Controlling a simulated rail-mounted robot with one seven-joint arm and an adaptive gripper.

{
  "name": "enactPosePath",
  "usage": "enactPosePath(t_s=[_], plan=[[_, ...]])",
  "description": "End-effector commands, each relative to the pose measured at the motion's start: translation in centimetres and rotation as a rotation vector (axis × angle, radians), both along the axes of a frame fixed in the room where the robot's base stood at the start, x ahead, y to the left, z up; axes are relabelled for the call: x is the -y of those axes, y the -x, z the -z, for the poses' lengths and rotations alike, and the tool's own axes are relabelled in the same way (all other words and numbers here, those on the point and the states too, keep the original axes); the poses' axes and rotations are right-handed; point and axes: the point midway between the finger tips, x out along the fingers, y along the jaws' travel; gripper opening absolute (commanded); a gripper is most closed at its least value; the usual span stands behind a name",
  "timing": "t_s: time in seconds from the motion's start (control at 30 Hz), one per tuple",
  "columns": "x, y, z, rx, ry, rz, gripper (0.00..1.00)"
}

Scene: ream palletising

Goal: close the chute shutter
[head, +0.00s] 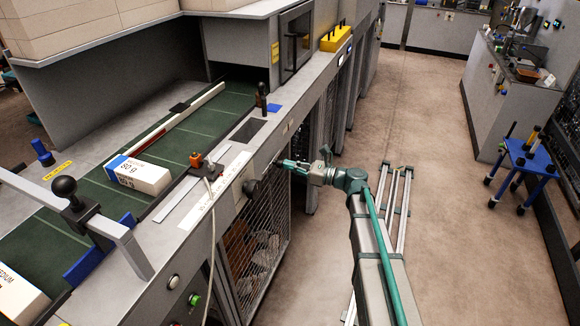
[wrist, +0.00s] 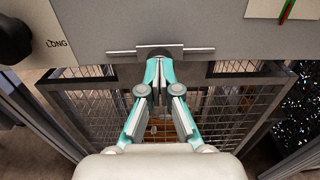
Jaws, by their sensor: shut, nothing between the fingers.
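My gripper (head: 284,163) has teal fingers and is in front of the counter's front face, above a wire-mesh cage. In the wrist view its fingertips (wrist: 159,66) are together and empty, just below a small grey block on a thin horizontal bar (wrist: 195,50). I cannot tell whether they touch the block. No part is clearly marked as the chute shutter. A dark square (head: 249,131) lies in the countertop, with an upright black handle (head: 262,97) beside it. A dark framed panel (head: 295,42) with a handle stands farther back.
The mesh cage (head: 262,238) below holds crumpled pale material. A black knob (wrist: 14,40) beside the word LONG is left of the fingers. A white ream (head: 138,174) lies on the green conveyor (head: 190,135).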

Motion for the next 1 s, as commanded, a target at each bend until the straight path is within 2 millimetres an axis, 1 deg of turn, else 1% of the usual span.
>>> enactPosePath(t_s=[0.17,0.3,0.4,0.6,0.7,0.8,1.0], plan=[[2.3,1.2,-0.1,0.000,0.001,-0.001,0.00],[5.0,2.4,0.4,0.001,0.003,-0.002,0.00],[7.0,3.2,0.4,0.001,0.004,-0.002,0.00],[10.3,4.5,0.3,0.000,0.003,-0.003,0.00],[11.3,4.9,0.2,0.000,0.003,-0.004,0.00],[12.0,5.2,0.2,-0.001,0.003,-0.005,0.00],[12.3,5.3,0.1,0.024,0.013,-0.006,0.00]])
